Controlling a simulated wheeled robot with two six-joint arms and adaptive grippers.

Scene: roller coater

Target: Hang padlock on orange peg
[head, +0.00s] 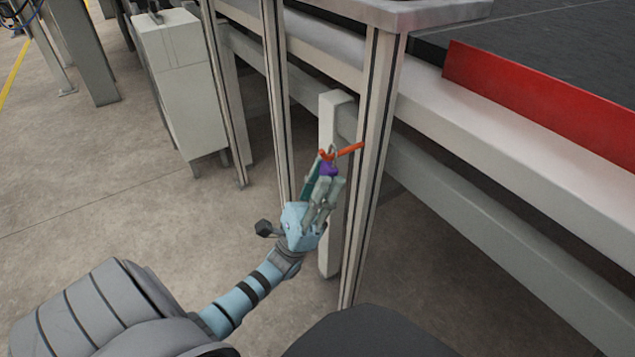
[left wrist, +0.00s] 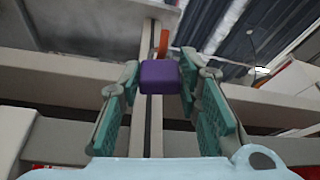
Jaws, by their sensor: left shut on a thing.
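My left gripper (head: 326,176) is shut on the purple padlock (head: 329,169), just in front of a metal post. In the left wrist view the padlock's purple body (left wrist: 160,75) sits between the two teal-padded fingers (left wrist: 160,86). The orange peg (head: 349,149) sticks out from the post to the left, right above the padlock. In the left wrist view the peg (left wrist: 163,42) shows just beyond the padlock's top. The shackle is too small to make out, so I cannot tell whether it is around the peg or beside it. My right gripper is not in view.
The upright metal post (head: 372,150) stands close to the right of my left gripper. A long horizontal beam (head: 480,215) runs to the right behind it. A pale cabinet (head: 177,85) stands at the back left. The floor (head: 90,190) to the left is clear.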

